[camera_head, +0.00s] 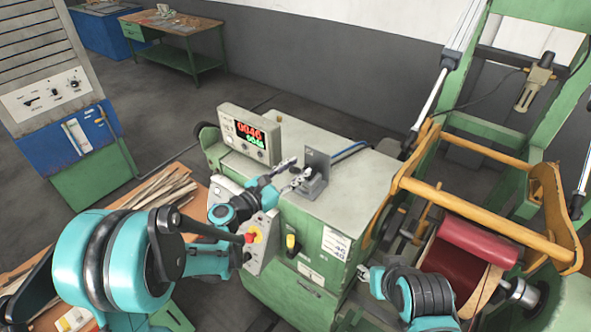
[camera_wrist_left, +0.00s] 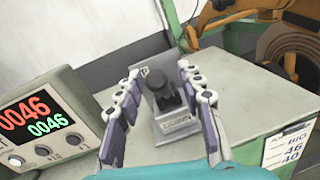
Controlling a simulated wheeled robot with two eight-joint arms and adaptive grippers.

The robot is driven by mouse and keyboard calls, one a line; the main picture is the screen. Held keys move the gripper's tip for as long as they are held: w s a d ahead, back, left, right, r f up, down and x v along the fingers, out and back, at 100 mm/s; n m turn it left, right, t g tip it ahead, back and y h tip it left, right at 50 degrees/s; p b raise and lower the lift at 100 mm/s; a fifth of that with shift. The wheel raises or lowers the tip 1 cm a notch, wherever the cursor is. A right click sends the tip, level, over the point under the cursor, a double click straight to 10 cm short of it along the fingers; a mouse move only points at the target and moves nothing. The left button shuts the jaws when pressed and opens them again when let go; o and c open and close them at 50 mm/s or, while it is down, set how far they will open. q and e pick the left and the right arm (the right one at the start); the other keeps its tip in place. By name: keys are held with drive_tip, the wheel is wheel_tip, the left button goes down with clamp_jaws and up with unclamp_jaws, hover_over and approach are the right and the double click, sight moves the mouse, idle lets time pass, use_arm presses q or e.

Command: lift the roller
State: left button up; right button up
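The red roller (camera_head: 480,243) lies against a dark red coil (camera_head: 450,274) at the right of the head view, by the orange frame. A grey bracket with a black knob (camera_wrist_left: 173,96) stands on the green machine; the bracket also shows in the head view (camera_head: 318,165). My left gripper (camera_head: 293,171) is open beside the bracket. In the left wrist view its fingers (camera_wrist_left: 160,86) are spread, with the knob showing between them. My right gripper (camera_head: 366,275) is low at the machine's right side, mostly hidden by its arm; its opening is unclear.
A display box (camera_head: 248,135) reading 0046 stands at the machine top's back left. The orange frame (camera_head: 465,205) spans the space above the coil. Green uprights (camera_head: 541,110) stand behind it. The machine top (camera_head: 345,205) is clear around the bracket.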

use_arm(q)
drive_tip(key=shift+c, duration=0.3)
clamp_jaws()
